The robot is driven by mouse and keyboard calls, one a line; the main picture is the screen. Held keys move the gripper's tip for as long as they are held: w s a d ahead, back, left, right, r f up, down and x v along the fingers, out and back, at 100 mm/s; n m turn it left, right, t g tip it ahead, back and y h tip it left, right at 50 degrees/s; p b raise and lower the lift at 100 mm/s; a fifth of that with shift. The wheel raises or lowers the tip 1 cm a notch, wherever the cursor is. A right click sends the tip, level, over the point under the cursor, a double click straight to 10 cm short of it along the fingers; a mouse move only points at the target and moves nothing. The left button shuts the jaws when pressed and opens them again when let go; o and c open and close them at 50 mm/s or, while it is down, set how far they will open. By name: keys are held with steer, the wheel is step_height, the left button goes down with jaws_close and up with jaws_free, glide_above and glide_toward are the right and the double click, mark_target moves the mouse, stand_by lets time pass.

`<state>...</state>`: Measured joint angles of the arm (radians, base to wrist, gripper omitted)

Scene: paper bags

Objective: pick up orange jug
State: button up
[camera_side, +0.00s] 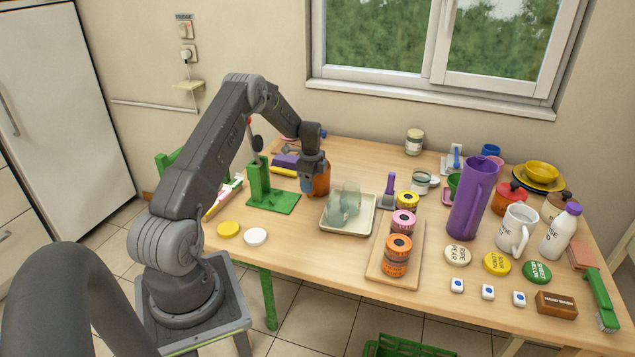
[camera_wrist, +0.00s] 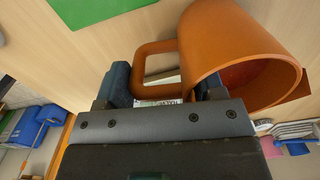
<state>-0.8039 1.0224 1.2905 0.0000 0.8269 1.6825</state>
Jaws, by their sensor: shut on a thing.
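The orange jug (camera_side: 318,184) stands near the middle back of the table in the side view, beneath my gripper (camera_side: 313,163). The wrist view shows the jug (camera_wrist: 235,50) close up, with its open rim facing the camera and its squared handle toward my gripper. My gripper (camera_wrist: 165,88) has its dark fingers on either side of the handle and is shut on it. The far finger is partly hidden behind the jug. In the side view the arm covers the jug's upper part. I cannot tell whether its base touches the table.
A green stand (camera_side: 268,190) is close on the left and a tray (camera_side: 340,226) with glass cups is at the front right. A tall purple jug (camera_side: 470,198), a white mug (camera_side: 516,230) and several lids crowd the right side. Some bare wood lies behind the tray.

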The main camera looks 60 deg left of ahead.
steer(key=c, duration=0.4)
step_height(320, 180, up, 10)
steer(key=shift+r, duration=0.1)
stand_by(0.4)
